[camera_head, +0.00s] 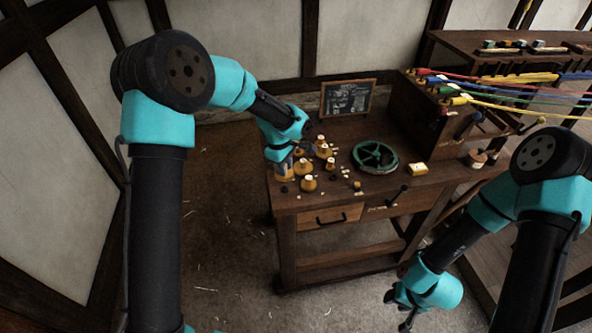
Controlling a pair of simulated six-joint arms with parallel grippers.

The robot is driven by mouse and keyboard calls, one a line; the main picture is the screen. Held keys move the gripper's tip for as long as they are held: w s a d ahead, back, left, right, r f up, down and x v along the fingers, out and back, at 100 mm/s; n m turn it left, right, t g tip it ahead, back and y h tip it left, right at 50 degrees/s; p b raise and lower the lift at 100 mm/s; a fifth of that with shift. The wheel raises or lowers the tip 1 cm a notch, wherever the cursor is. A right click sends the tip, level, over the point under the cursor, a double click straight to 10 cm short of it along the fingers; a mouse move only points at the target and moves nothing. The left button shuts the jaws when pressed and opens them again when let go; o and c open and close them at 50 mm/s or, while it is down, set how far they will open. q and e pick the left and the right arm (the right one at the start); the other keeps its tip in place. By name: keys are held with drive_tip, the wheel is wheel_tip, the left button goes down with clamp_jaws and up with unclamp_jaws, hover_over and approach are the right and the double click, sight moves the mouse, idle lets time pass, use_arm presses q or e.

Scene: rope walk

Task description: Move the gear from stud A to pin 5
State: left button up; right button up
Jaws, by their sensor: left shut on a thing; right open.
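Several small brass-coloured gears or knobs with pale tops stand on the left part of the wooden workbench (345,190), too small to tell apart by label. My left gripper (311,148) reaches in over this group from the left and is shut on a brass gear (324,151), partly hidden by the fingers. Another brass piece (307,184) stands nearer the front edge. I cannot read which is stud A or pin 5. My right gripper (407,316) is open and empty, low in front of the bench at the right.
A chalkboard (347,98) stands at the back. A wooden box (430,112) with coloured ropes is at the right. A dark crank handle (397,195) is at the front edge.

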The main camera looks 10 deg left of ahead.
sight(285, 187)
use_arm(q)
drive_tip(key=shift+f, duration=0.3)
idle(0.4)
drive_tip(key=shift+f, duration=2.75)
drive_tip(key=shift+f, duration=0.55)
drive_tip(key=o, duration=0.9)
drive_tip(key=shift+r, duration=0.15)
drive_tip(key=shift+r, duration=3.85)
